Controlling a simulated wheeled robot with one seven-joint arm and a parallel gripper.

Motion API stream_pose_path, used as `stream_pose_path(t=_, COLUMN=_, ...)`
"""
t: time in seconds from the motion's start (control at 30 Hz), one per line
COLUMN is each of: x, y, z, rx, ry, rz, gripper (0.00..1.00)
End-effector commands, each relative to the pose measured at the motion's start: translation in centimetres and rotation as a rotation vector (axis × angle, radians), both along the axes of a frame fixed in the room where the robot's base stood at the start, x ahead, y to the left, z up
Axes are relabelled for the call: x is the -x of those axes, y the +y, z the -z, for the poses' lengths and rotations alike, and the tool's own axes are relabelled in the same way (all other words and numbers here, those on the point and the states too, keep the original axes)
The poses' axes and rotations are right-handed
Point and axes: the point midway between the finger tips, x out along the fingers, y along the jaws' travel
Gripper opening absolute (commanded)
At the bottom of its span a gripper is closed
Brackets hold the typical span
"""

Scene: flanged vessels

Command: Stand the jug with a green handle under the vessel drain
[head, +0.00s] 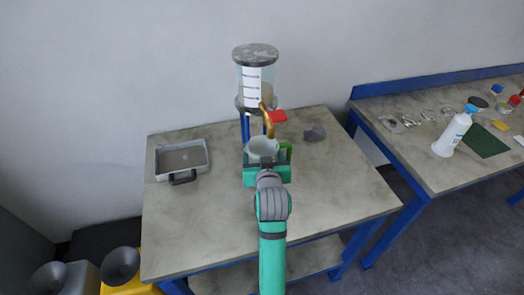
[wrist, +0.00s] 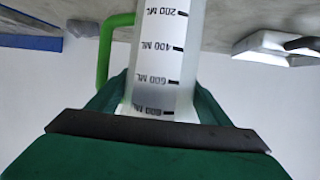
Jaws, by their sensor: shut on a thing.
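The jug (head: 262,148) is pale and translucent, with a green handle (head: 288,152) on its right side. In the wrist view the jug (wrist: 158,55) shows upside-down millilitre marks, and the green handle (wrist: 103,55) is at left. My gripper (head: 266,172) is shut around the jug body, one finger on each side in the wrist view (wrist: 155,100). The jug looks upright; I cannot tell if its base touches the table. The vessel (head: 254,85) is a clear flanged cylinder on blue legs. Its brass drain (head: 267,121) with a red lever (head: 277,116) appears just above the jug's mouth.
A grey tray (head: 181,157) with a dark handle lies at the left of the table (head: 330,210). A small grey object (head: 314,133) lies right of the vessel. The table's front right is clear. A side bench (head: 430,165) holds a white bottle (head: 453,132) and small parts.

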Motion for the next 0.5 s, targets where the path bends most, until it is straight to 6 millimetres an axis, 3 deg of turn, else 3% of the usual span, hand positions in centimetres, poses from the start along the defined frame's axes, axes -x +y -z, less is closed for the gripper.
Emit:
stream_pose_path(t=0.2, x=-0.4, y=0.0, z=1.6, rx=0.000, ry=0.001, rz=0.002, gripper=0.48)
stream_pose_path(t=0.5, x=-0.4, y=0.1, z=1.7, rx=0.000, ry=0.000, rz=0.001, gripper=0.48)
